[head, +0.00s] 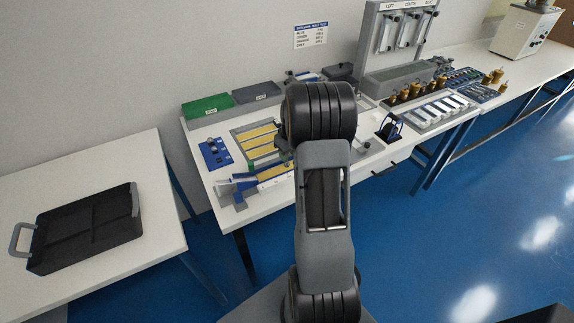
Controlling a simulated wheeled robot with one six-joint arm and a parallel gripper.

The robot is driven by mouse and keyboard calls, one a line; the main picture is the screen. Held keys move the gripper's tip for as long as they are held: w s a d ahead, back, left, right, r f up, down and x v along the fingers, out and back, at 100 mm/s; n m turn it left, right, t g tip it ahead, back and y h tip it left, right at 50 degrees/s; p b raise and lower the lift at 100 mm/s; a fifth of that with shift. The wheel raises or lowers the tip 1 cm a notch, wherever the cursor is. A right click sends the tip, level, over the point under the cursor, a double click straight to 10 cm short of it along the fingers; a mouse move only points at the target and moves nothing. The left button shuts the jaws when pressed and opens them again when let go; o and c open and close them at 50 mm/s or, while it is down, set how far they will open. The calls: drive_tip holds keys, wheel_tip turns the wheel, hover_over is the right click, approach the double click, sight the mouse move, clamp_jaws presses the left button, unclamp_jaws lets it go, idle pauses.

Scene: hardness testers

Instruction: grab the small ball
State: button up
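I cannot make out a small ball anywhere in the head view; it may be hidden behind my arm or too small to tell. My arm rises through the middle of the view and covers part of the main workbench (222,180). My gripper is not clearly visible; the arm's thick dark joint and grey link hide the area where it would be. I cannot see whether it holds anything.
A black tray (85,232) with grey handles lies on the left table (150,168). The workbench holds a green box (207,105), a grey box (257,92), yellow strips (258,142), a blue block (214,153) and a rack (440,112). Blue floor lies clear at right.

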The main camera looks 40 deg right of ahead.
sight(287, 165)
drive_tip(key=f, duration=0.4)
drive_tip(key=shift+w+a+f+p, duration=0.15)
drive_tip(key=shift+w+f+p, duration=0.05)
drive_tip(key=shift+f+p, duration=0.2)
clamp_jaws()
drive_tip(key=shift+r, duration=0.1)
